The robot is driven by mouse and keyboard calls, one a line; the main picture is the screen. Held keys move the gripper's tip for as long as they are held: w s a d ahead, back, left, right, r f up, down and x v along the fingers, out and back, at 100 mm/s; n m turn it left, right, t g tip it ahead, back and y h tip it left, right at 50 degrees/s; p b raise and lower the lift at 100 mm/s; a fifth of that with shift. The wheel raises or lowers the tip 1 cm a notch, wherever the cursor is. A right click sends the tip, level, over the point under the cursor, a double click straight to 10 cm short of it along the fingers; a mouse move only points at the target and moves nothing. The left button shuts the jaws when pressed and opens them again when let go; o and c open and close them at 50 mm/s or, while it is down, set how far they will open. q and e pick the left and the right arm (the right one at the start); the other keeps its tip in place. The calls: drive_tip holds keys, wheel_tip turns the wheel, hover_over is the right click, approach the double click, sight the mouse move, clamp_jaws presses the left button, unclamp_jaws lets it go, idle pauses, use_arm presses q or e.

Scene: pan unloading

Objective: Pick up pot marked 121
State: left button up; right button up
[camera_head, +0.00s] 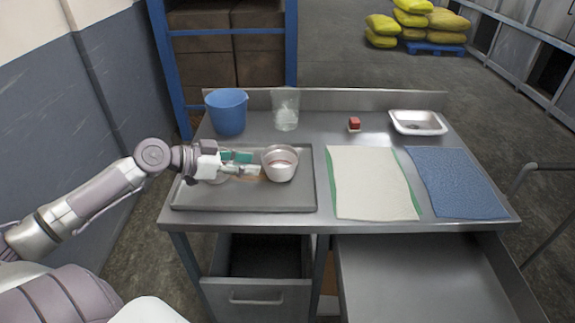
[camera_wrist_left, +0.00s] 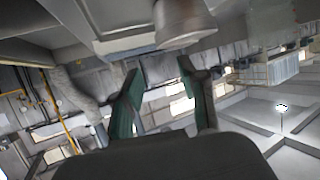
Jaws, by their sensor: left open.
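A small light-coloured pot (camera_head: 281,168) with a reddish inside stands on the grey tray, at the left half of the metal table. No marking on it can be read. My left gripper (camera_head: 257,163) reaches in from the left, low over the tray, with its green-padded fingers apart and pointing at the pot's left side. The pot looks just beyond the fingertips; I cannot tell whether they touch it. In the left wrist view the pot (camera_wrist_left: 183,22) shows at the top, ahead of the open fingers (camera_wrist_left: 160,72). My right gripper is not in view.
The grey tray (camera_head: 300,200) has a raised rim. A blue bucket (camera_head: 227,112) and a clear beaker (camera_head: 285,110) stand behind it. To the right are a white cloth (camera_head: 370,182), a blue mat (camera_head: 458,184), a red block (camera_head: 354,122) and a metal dish (camera_head: 418,116). Drawers below stand open.

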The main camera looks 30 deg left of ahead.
sight(292, 166)
use_arm(q)
drive_tip(key=x, duration=0.3)
drive_tip(key=shift+p+x, duration=0.3)
drive_tip(key=shift+x, duration=0.75)
drive_tip(key=shift+w+d+f, duration=0.25)
drive_tip(key=shift+w, duration=0.15)
drive_tip(key=p+x, duration=0.1)
drive_tip(key=x, duration=0.4)
drive_tip(key=shift+r+p, duration=0.15)
drive_tip(key=shift+p, duration=0.25)
drive_tip(key=shift+w+d, duration=0.15)
drive_tip(key=shift+w, duration=0.05)
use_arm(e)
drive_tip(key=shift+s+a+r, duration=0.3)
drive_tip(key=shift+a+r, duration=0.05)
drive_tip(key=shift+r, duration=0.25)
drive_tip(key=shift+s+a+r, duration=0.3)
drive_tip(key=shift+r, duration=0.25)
use_arm(q)
drive_tip(key=shift+s, duration=0.1)
drive_tip(key=shift+c, duration=0.3)
clamp_jaws()
